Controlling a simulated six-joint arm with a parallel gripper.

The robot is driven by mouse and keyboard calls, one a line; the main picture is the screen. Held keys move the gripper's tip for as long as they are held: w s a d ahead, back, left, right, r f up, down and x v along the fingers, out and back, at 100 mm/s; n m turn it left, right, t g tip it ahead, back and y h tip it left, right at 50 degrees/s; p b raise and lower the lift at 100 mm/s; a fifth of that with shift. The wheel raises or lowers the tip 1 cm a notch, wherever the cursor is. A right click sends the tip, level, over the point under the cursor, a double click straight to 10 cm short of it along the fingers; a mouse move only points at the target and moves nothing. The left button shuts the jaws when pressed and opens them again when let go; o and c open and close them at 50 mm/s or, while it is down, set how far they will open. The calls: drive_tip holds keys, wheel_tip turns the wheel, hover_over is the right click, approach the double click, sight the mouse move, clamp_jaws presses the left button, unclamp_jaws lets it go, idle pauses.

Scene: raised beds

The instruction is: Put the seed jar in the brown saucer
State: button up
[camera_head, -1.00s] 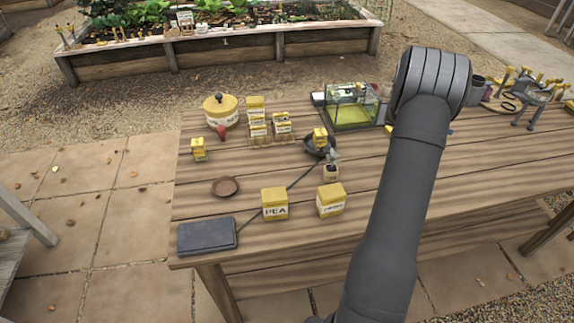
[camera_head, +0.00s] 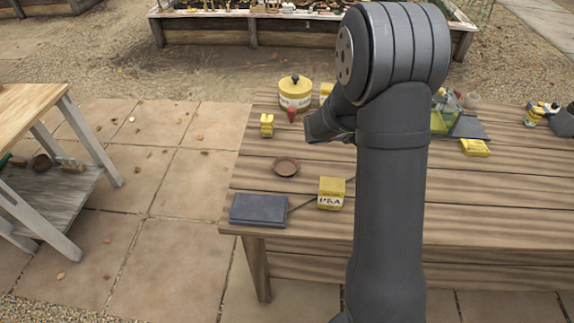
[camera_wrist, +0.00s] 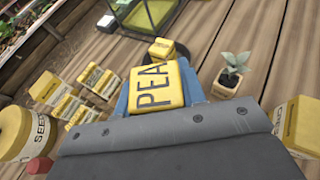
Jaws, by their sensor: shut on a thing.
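The brown saucer (camera_head: 285,167) lies empty on the table, behind the dark flat case, in the head view. It does not show in the wrist view. The jar's lower part is hidden. In the head view my arm hides the fingers and the held jar; the wrist end is above the table, behind and to the right of the saucer. A large yellow lidded pot marked SEED (camera_head: 295,92) stands at the back left.
A yellow PEA box (camera_head: 331,192) stands right of the dark case (camera_head: 258,209). A small yellow jar (camera_head: 266,125) stands behind the saucer. Bare wood surrounds the saucer.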

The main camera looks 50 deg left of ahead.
drive_tip(key=s+a+n+y, duration=0.1)
drive_tip(key=s+a, duration=0.1)
drive_tip(key=s, duration=0.4)
drive_tip(key=s+a+n+y, duration=0.1)
drive_tip(key=s+a+y, duration=0.15)
drive_tip(key=s, duration=0.35)
hover_over(289, 166)
drive_tip(key=shift+h, duration=0.45)
drive_tip(key=f, duration=0.6)
drive_tip(key=shift+w+d+f, duration=0.15)
drive_tip(key=shift+w+d, duration=0.05)
drive_tip(key=shift+w, duration=0.05)
drive_tip(key=shift+s+a+f, duration=0.2)
drive_tip(key=shift+a+f, duration=0.1)
drive_tip(key=shift+f, duration=1.9)
drive_tip(key=shift+f, duration=0.15)
drive_tip(key=o, duration=1.1)
